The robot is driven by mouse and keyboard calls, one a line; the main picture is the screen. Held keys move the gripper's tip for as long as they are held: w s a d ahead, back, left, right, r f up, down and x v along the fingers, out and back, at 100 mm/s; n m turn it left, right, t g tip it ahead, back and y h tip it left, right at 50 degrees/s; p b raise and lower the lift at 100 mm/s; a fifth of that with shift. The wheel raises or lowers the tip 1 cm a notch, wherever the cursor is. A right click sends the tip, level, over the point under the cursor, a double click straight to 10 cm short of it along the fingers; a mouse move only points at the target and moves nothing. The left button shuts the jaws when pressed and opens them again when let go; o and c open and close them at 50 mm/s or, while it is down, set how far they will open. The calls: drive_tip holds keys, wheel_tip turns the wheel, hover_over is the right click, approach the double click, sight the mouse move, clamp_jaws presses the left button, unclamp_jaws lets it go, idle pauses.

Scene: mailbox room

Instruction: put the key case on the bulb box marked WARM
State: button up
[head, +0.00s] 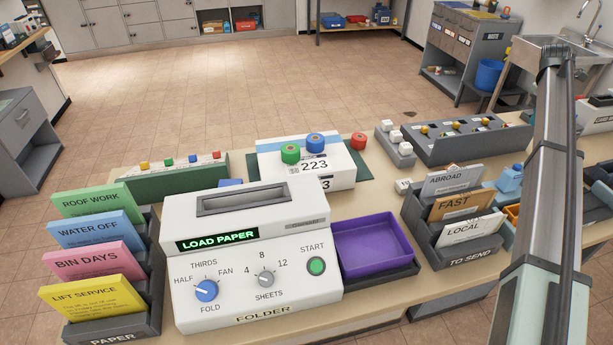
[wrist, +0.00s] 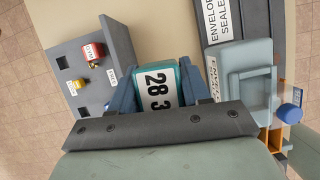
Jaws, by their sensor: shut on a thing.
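The block sits between the two blue fingers. I cannot tell whether this block is the key case. I see no bulb box marked WARM in either view. The head view shows my arm at the right, but not my gripper.
A grey panel (wrist: 90,75) with small red and yellow pieces is left of the block. An envelope sealer (wrist: 240,20) and a pale blue device (wrist: 250,90) are right. The folder machine (head: 255,255), purple tray (head: 372,246) and TO SEND rack (head: 470,255) fill the bench.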

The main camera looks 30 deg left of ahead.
wheel_tip(320, 180, up, 10)
drive_tip(key=shift+w+f, duration=0.1)
drive_tip(key=s+a+n, duration=0.1)
drive_tip(key=s+a, duration=0.2)
drive_tip(key=a, duration=0.5)
drive_tip(key=s+a+n+y, duration=0.1)
drive_tip(key=s+a, duration=0.2)
drive_tip(key=a, duration=0.5)
drive_tip(key=s+a+n, duration=0.1)
drive_tip(key=s+a, duration=0.2)
drive_tip(key=a, duration=0.5)
drive_tip(key=s+a+n+t+y, duration=0.1)
drive_tip(key=s+a+n, duration=0.1)
drive_tip(key=s+a, duration=0.55)
drive_tip(key=s+a+n, duration=0.1)
drive_tip(key=s+a, duration=0.4)
drive_tip(key=a, duration=0.6)
drive_tip(key=n+y, duration=0.3)
drive_tip(key=n, duration=0.5)
hover_over(232, 181)
drive_tip(key=s, duration=0.1)
drive_tip(key=shift+s+d+f, duration=0.1)
drive_tip(key=shift+d+f, duration=0.05)
drive_tip(key=shift+f, duration=3.75)
drive_tip(key=shift+s+d+f, duration=0.1)
drive_tip(key=shift+f, duration=3.75)
drive_tip(key=shift+f, duration=0.15)
